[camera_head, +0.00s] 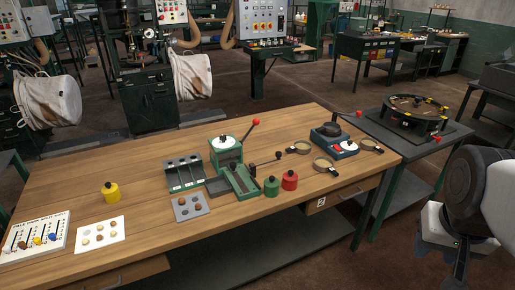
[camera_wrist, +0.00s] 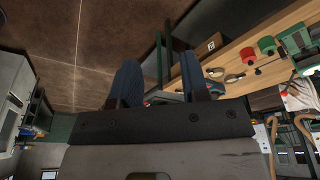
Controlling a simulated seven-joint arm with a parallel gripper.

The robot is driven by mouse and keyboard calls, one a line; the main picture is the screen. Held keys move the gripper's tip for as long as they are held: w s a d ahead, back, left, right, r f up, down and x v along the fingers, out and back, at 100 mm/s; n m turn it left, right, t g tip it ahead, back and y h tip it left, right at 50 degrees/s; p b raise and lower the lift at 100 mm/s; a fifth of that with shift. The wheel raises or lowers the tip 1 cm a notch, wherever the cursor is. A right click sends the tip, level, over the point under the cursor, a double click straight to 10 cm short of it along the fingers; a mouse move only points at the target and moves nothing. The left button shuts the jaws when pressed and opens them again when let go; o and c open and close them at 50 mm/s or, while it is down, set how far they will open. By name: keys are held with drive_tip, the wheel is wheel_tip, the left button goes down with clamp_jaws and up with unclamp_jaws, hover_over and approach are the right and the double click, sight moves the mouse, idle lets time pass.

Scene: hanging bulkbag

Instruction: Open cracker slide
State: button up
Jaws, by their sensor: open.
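A green machine (camera_head: 226,150) with a white round top and a red-knobbed lever stands mid-table. A low green unit with a dark channel and a crank (camera_head: 238,182) sits in front of it. I take these for the cracker and its slide, but labels are too small to read and I cannot tell the slide's position. Part of a green unit also shows in the wrist view (camera_wrist: 297,38). My gripper (camera_wrist: 160,82) shows two blue fingers spread apart with nothing between them. It is well away from the machine, off the table's right side.
A green canister (camera_head: 271,186) and a red canister (camera_head: 289,180) stand close right of the green unit. A bin rack (camera_head: 183,172) is at its left. Ring-shaped pans (camera_head: 323,165) and a blue scale-like device (camera_head: 334,146) lie to the right.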

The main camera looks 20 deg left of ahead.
drive_tip(key=w+a+r, duration=0.1)
drive_tip(key=w+a, duration=0.3)
drive_tip(key=w, duration=0.4)
drive_tip(key=w+a+r, duration=0.1)
drive_tip(key=w+a, duration=0.3)
drive_tip(key=w, duration=0.4)
drive_tip(key=t, duration=0.2)
hover_over(233, 164)
drive_tip(key=s, duration=0.3)
wheel_tip(233, 164, down, 21)
drive_tip(key=shift+s+a+f, duration=0.1)
drive_tip(key=shift+a+f, duration=0.05)
drive_tip(key=shift+f, duration=0.05)
drive_tip(key=shift+f, duration=0.1)
drive_tip(key=shift+x, duration=3.8)
clamp_jaws()
